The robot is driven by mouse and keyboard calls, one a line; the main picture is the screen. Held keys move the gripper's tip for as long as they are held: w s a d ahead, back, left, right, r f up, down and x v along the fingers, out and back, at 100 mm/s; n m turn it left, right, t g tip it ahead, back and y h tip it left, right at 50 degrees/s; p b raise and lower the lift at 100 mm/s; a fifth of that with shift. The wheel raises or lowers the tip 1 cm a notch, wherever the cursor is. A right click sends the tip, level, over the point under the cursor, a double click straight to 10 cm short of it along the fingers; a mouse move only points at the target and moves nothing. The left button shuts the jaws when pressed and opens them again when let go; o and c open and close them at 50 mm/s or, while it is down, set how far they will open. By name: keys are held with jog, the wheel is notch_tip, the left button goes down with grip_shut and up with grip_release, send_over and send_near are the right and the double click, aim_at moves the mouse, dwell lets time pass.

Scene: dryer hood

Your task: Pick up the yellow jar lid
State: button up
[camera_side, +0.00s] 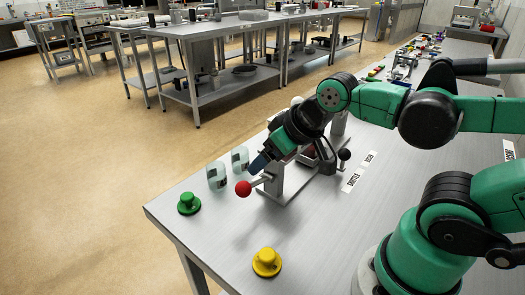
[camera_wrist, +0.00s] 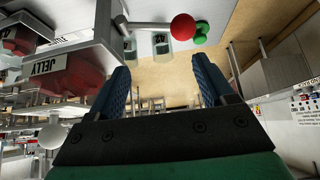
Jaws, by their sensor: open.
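The yellow jar lid (camera_side: 267,262) lies on the metal table near its front edge in the side view, with a round knob on top. My gripper (camera_side: 257,163) is up and behind it, beside the metal fixture with the red ball handle (camera_side: 243,188). In the wrist view my gripper (camera_wrist: 165,84) has its two blue fingers apart with nothing between them. The yellow lid does not show in the wrist view. A green lid (camera_side: 189,203) of similar shape sits at the table's left corner; green also shows in the wrist view (camera_wrist: 201,33).
Two clear jars (camera_side: 217,177) stand left of the fixture (camera_side: 287,180), close to my gripper. A black ball knob (camera_side: 344,155) sticks out on the fixture's right. Labels (camera_side: 354,180) lie on the table. The table is clear around the yellow lid.

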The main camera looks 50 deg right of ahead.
aim_at(266, 253)
jog(key=s+a+f+m+g, duration=0.1)
jog(key=a+f+g, duration=0.1)
jog(key=s+a+f+g, duration=0.2)
jog(key=a, duration=0.1)
jog(key=s+a+f+m+g, duration=0.1)
jog(key=a+f+g, duration=0.1)
jog(key=shift+s+a+m, duration=0.3)
jog(key=shift+s, duration=0.1)
jog(key=shift+s+a+f+g, duration=0.2)
jog(key=shift+s+g, duration=0.1)
jog(key=shift+g, duration=0.1)
jog(key=shift+f, duration=2.85)
grip_shut()
